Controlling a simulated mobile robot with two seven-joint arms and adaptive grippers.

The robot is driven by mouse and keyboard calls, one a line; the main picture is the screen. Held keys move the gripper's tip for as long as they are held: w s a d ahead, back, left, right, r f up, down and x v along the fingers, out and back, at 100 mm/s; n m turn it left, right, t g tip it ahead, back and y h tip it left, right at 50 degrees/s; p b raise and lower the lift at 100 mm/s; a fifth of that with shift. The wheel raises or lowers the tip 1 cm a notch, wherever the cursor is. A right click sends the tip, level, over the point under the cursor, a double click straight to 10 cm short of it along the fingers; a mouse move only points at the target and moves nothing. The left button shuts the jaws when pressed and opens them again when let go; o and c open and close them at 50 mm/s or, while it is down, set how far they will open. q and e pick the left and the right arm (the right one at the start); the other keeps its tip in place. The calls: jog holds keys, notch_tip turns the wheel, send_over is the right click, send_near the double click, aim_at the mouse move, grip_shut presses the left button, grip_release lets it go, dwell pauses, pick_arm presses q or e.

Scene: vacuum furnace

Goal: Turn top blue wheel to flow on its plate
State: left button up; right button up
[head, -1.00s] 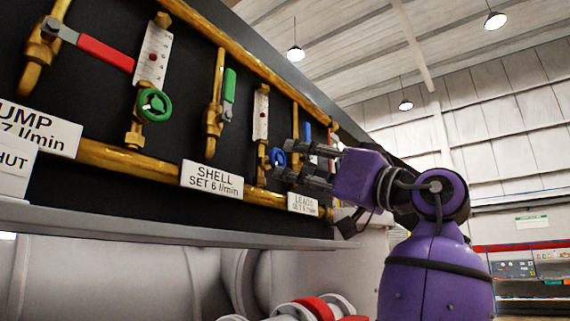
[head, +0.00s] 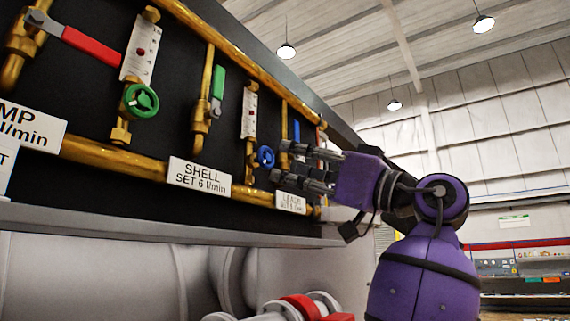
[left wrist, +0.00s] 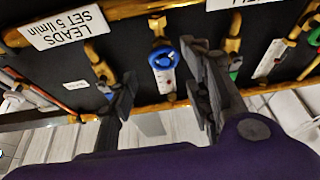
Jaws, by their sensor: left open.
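The blue wheel (head: 265,156) sits on the valve under a white flow gauge (head: 250,110) on the black panel. Its plate (head: 290,202) reads LEADS; in the left wrist view that plate (left wrist: 65,25) reads upside down, SET 5 l/min. My left gripper (head: 280,162) is open and empty, its fingertips just right of the wheel in the head view. In the left wrist view, the wheel (left wrist: 164,55) shows in the gap between the spread fingers of that gripper (left wrist: 163,78). I see no contact with the wheel. My right gripper is out of view.
A green wheel (head: 140,101), a red lever (head: 92,52) and a green lever (head: 217,88) are left along the panel. A blue lever (head: 297,132) is close behind the fingers. Brass pipes and the SHELL plate (head: 199,177) run near. A grey ledge (head: 150,223) lies below.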

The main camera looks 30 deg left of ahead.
aim_at(271, 161)
pick_arm(q)
jog(key=shift+a+r, duration=0.25)
jog(key=shift+a, duration=0.3)
jog(key=p+x, duration=0.2)
jog(key=x, duration=0.4)
jog(key=shift+s+r, duration=0.15)
jog(key=shift+a, duration=0.35)
jog(key=shift+w+d, duration=0.1)
jog(key=shift+w, duration=0.1)
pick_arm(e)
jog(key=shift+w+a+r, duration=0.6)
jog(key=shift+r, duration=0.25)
pick_arm(q)
jog(key=shift+c, duration=0.3)
jog(key=shift+s, duration=0.1)
jog(key=c, duration=1)
jog(key=shift+m+t, duration=0.6)
jog(key=shift+m, duration=0.4)
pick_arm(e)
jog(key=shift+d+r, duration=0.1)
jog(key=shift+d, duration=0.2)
